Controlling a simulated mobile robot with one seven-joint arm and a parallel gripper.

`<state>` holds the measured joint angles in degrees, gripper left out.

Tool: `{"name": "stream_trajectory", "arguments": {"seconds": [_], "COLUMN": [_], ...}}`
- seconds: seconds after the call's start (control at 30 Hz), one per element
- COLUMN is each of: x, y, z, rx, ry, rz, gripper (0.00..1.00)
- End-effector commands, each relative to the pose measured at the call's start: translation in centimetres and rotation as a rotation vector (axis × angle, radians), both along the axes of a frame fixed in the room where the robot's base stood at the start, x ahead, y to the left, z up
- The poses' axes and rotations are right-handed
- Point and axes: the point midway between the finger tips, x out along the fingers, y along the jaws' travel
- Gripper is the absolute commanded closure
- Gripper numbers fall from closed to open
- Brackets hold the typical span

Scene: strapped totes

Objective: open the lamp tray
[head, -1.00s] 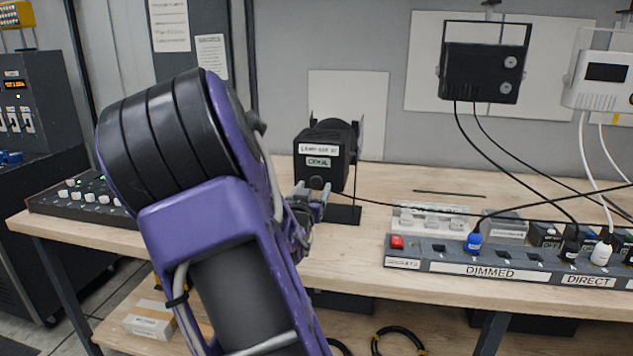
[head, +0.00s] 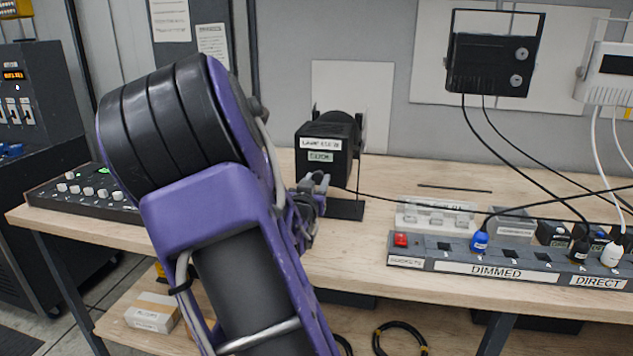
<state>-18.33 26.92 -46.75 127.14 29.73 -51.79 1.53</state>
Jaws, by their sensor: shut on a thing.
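The jaws hide the knob, so the exact hold is not clear.
A socket strip (head: 515,270) marked DIMMED and DIRECT lies along the right front edge, with a blue plug (head: 480,241) in it. A clear holder (head: 435,215) sits behind. A cable runs right from the lamp. A control desk (head: 82,194) is at left.

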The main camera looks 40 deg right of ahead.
Motion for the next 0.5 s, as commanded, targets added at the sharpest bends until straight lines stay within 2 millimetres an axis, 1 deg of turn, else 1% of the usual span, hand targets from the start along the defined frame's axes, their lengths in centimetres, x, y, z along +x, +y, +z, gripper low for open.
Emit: {"name": "stream_trajectory", "arguments": {"seconds": [0.03,0.17,0.2,0.5], "x": [0.00,0.01,0.01,0.01], "y": [0.00,-0.01,-0.01,-0.02], "z": [0.01,0.01,0.01,0.03], "rx": [0.000,0.000,0.000,0.000], "ry": [0.000,0.000,0.000,0.000], "rz": [0.000,0.000,0.000,0.000], "gripper": [0.73,0.97,1.00,1.00]}}
